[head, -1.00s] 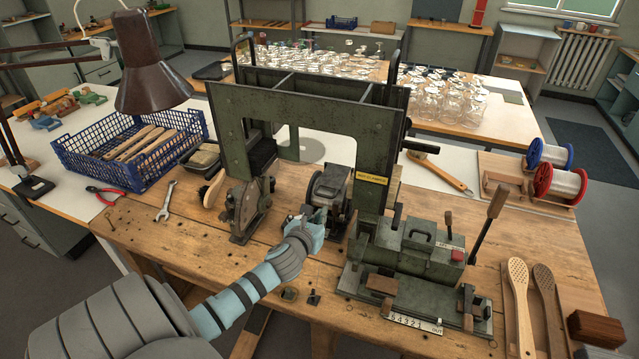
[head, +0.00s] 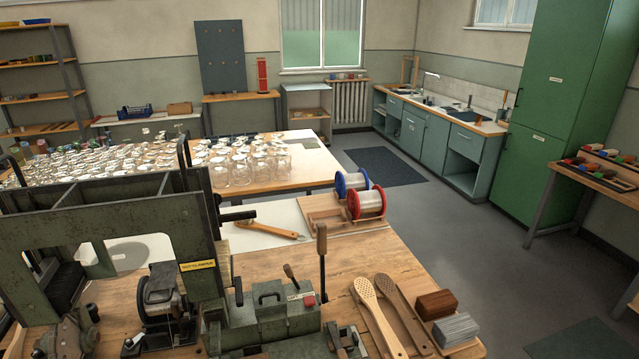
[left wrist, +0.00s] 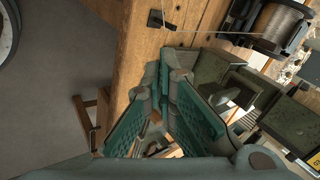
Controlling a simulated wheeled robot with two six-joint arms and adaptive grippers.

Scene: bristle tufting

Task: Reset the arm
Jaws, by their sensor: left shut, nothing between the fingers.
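My left gripper (left wrist: 168,85) shows in the left wrist view, its teal-padded fingers shut at the tips with nothing between them. It is near the edge of the wooden workbench (left wrist: 150,45), with grey floor to its left in the picture. A green metal machine part (left wrist: 225,85) is beside and beyond the fingertips; I cannot tell the exact gap. A spool of wire (left wrist: 280,22) is at the upper right, with a strand running left from it. In the head view I cannot make out the left gripper clearly. My right gripper is in neither view.
In the head view the green machine frame (head: 110,205) stands at the left of the bench, with a lever machine (head: 265,318) beside it. Red and blue spools (head: 362,200), paddle-shaped brush blanks (head: 378,310) and two blocks (head: 436,304) lie to the right. Open floor (head: 480,250) lies beyond.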

